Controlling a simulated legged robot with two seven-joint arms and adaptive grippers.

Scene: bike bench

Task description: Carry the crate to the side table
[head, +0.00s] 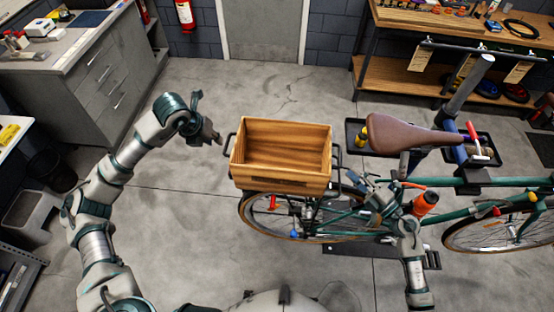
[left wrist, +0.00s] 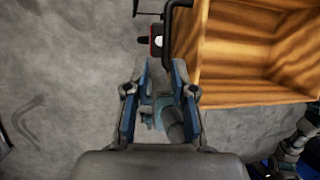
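The wooden crate (head: 283,184) is open-topped and looks empty. It sits above the bicycle's rear wheel and has a dark handle at each side. My left gripper (head: 217,138) is just left of the crate's left handle (head: 229,144). Which surface is the side table is unclear.
The bicycle with its brown saddle (head: 412,136) stands right of the crate on a stand. A light-topped table (head: 14,140) shows at the left edge, near a grey drawer cabinet (head: 100,85). A wooden workbench (head: 400,80) is at back right.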

